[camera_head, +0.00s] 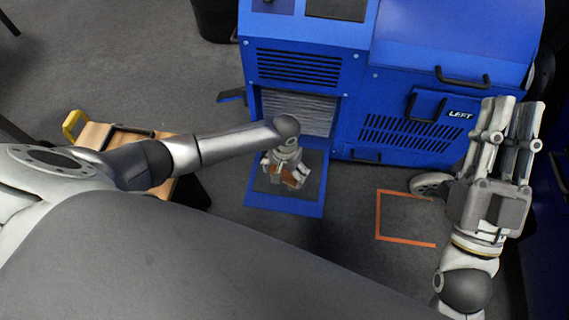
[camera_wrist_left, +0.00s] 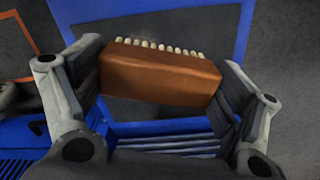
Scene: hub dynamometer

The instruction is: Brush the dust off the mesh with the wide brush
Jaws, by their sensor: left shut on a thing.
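The wide brush (camera_wrist_left: 160,75) is a brown block with a row of pale bristles along its upper edge in the left wrist view. My left gripper (camera_head: 287,172) is shut on it, a finger at each end, and the brush (camera_head: 293,178) is partly hidden by the fingers in the head view. The mesh (camera_head: 298,112) is a pale grey panel in the opening of the blue machine. My right gripper (camera_head: 518,102) looks open and empty at the right.
The blue machine (camera_head: 365,82) fills the back, with vents, black handles and a "LEFT" label. An orange outline (camera_head: 378,215) marks the floor at right. A wooden-topped stand (camera_head: 95,135) with a yellow handle is at left, partly behind my arm. Grey floor lies between.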

